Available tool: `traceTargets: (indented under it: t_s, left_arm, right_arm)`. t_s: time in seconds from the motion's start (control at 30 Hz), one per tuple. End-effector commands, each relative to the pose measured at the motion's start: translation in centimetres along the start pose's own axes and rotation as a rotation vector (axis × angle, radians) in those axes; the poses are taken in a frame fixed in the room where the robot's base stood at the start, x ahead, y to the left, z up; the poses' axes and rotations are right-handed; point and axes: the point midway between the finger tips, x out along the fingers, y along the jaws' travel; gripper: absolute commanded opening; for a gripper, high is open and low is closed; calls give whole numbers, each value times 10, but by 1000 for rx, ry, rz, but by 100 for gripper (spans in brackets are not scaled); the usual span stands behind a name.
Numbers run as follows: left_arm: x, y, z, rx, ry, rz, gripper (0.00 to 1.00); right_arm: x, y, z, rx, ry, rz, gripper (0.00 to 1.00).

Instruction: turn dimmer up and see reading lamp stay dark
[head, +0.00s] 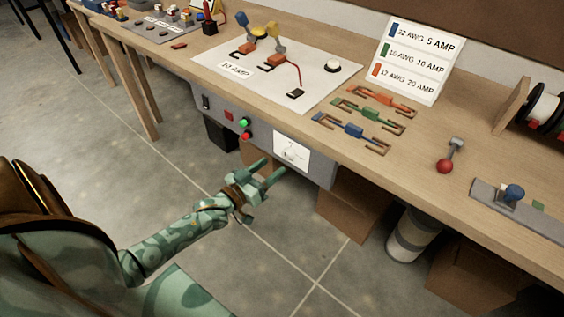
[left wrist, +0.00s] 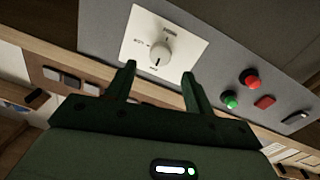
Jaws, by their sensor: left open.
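The dimmer is a round white knob (left wrist: 155,51) on a white plate (head: 291,150), set in the grey panel under the bench's front edge. In the left wrist view a dark mark on the knob points toward the plate's lower edge; its lettering is too small to read surely. My left gripper (head: 274,168) is open and empty just in front of the plate. In the left wrist view its two fingers (left wrist: 160,74) point at the knob, apart from it. I cannot surely tell the reading lamp; a white dome (head: 333,65) on the white board looks unlit. My right gripper is out of view.
Green (head: 243,122) and red (head: 246,135) buttons sit beside the plate on the grey panel (head: 318,172). The board (head: 225,56) holds clips and a red wire. Colored fuse pieces (head: 352,130) lie on the bench. Cardboard boxes (head: 352,208) stand below. The floor in front is clear.

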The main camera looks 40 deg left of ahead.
Motion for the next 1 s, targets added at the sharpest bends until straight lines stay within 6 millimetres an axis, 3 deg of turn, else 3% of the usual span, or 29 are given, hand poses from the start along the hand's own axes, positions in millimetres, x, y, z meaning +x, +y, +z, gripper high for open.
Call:
traceTargets:
  t_s: [0.1,0.3,0.63,0.67,0.8,1.0]
  left_arm:
    - [25,0,3,1,-1,0,53]
    - [47,0,2,0,-2,-1,53]
    - [51,0,1,0,-2,0,53]
    - [51,0,1,0,-2,0,47]
    - [51,0,1,0,-2,0,8]
    - [51,0,1,4,-2,0,8]
  right_arm:
    - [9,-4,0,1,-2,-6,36]
    - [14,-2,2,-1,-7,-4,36]
    - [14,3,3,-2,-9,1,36]
    - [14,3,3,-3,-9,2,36]
    - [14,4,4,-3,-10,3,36]
    - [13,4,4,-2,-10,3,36]
